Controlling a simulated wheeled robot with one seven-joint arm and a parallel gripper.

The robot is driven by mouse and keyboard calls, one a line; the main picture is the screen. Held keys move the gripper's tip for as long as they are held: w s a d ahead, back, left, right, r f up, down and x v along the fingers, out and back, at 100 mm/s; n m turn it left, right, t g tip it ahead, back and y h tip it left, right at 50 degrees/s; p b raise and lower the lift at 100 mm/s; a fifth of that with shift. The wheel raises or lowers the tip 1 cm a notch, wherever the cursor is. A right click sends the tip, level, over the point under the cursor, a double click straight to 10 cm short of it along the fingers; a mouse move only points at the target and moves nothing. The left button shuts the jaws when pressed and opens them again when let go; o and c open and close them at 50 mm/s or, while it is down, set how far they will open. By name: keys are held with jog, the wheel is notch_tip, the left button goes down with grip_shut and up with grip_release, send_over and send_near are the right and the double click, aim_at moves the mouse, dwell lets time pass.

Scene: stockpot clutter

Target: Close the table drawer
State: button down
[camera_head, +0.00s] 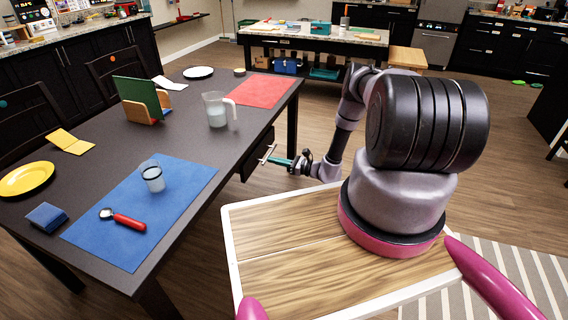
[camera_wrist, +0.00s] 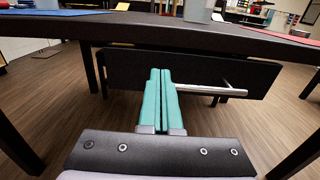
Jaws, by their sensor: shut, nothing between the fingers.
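The black table drawer (camera_head: 257,153) is under the right edge of the dark table (camera_head: 182,122). It appears to stick out a little past the table edge. In the wrist view its flat front panel (camera_wrist: 125,70) faces me, with a silver bar handle (camera_wrist: 222,91) on it. My gripper (camera_head: 270,160) is at the drawer front. Its teal fingers (camera_wrist: 160,72) are pressed together with nothing between them, and they cover the left part of the handle. I cannot tell whether the fingertips touch the panel.
The tabletop holds a blue mat (camera_head: 125,235) with a glass (camera_head: 153,177), a pitcher (camera_head: 217,110), a red mat (camera_head: 258,91) and a yellow plate (camera_head: 26,179). A table leg (camera_head: 292,125) stands beyond the drawer. Wooden floor (camera_head: 325,115) is open to the right of the table.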

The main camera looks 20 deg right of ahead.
aim_at(254, 155)
jog(key=shift+x, duration=3.15)
jog(key=shift+a, duration=0.1)
jog(key=x, duration=0.4)
jog(key=shift+w+a+r, duration=0.15)
jog(key=shift+w+a, duration=0.1)
jog(key=shift+a, duration=0.05)
